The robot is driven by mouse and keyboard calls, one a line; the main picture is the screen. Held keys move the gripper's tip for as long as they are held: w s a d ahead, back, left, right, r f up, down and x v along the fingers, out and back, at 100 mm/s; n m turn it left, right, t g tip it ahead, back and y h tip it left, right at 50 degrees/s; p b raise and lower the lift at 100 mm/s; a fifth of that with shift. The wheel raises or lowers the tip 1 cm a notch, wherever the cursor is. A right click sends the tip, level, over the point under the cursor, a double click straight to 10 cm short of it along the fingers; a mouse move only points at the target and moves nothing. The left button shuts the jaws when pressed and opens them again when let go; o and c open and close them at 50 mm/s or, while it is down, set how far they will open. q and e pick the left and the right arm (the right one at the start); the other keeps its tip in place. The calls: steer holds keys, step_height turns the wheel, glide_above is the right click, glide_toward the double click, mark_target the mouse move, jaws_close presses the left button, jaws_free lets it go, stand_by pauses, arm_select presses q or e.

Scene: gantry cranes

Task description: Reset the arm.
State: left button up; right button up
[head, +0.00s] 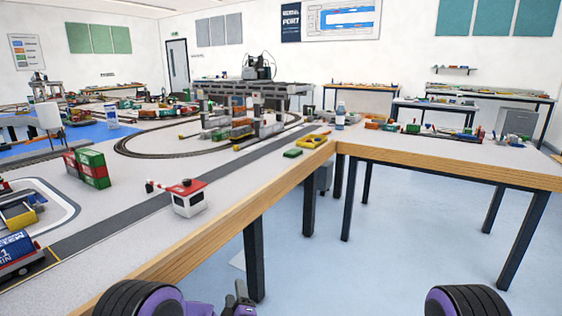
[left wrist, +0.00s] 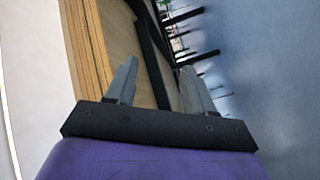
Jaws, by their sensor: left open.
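My left gripper (head: 240,300) shows at the bottom of the head view, low in front of the table's wooden edge. Only its upper part is in frame there. In the left wrist view its two grey fingers (left wrist: 158,75) stand apart with nothing between them. Behind them are the table's wooden side (left wrist: 115,40), a dark table leg and the blue floor. My right gripper is not in view; only a black and purple part of my right arm shows at the bottom right.
The layout table (head: 230,222) fills the left, its wooden edge running diagonally. A red-roofed white hut (head: 188,200) and stacked red and green containers (head: 88,167) stand on it. A second table (head: 450,172) extends right. Blue floor (head: 370,260) is open between my arms.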

arm_select(q)
steer(key=s+a+f+m+g+h, duration=0.1)
steer(key=s+a+f+m+g, duration=0.25)
steer(key=s+f, duration=0.45)
steer(key=s+a+f+m+g+h, duration=0.1)
steer(key=s+a+f+m+g, duration=0.2)
steer(key=s, duration=0.8)
steer(key=s+a+f+m+g, duration=0.2)
steer(key=s+a+f+g, duration=0.25)
steer(key=s+f, duration=0.4)
steer(key=s+a+r+g+p, duration=0.1)
steer(key=s+a+r+g, duration=0.15)
steer(key=s, duration=0.55)
steer(key=s+a+r+g+p, duration=0.15)
steer(key=s+a, duration=0.25)
steer(key=s, duration=0.4)
step_height(320, 180, up, 14)
steer(key=t+p, duration=0.1)
steer(key=p, duration=1.2)
steer(key=shift+w+r+y, duration=0.2)
steer(key=shift+w+y, duration=0.1)
